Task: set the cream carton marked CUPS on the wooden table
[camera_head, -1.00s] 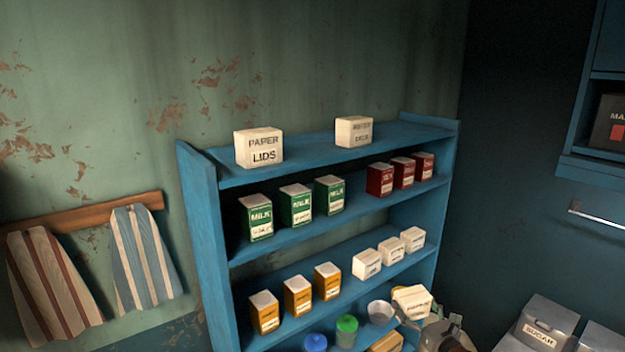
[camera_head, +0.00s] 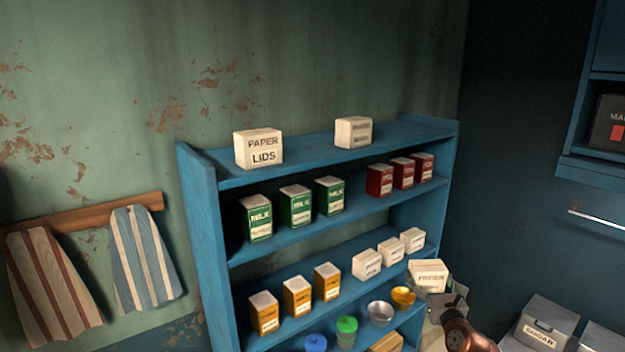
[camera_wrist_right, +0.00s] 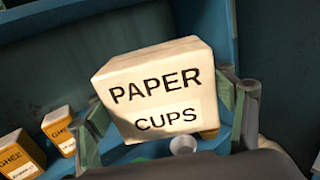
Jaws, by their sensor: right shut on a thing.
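The cream carton marked PAPER CUPS (camera_wrist_right: 158,92) fills the middle of the right wrist view, slightly tilted. It also shows at the lower right of the blue shelf in the head view (camera_head: 428,275). My right gripper (camera_head: 440,293) is shut on this carton, with a finger on each side of it in the wrist view (camera_wrist_right: 165,125). The carton is held in front of the right end of the shelf, off the boards. My left gripper is not in view. The wooden table cannot be made out.
The blue shelf (camera_head: 205,235) holds a PAPER LIDS box (camera_head: 258,149), another cream box (camera_head: 353,132), and green, red, orange and white cartons. Metal bowls (camera_head: 380,313) stand low, close to my right gripper. Grey bins (camera_head: 547,325) stand at lower right.

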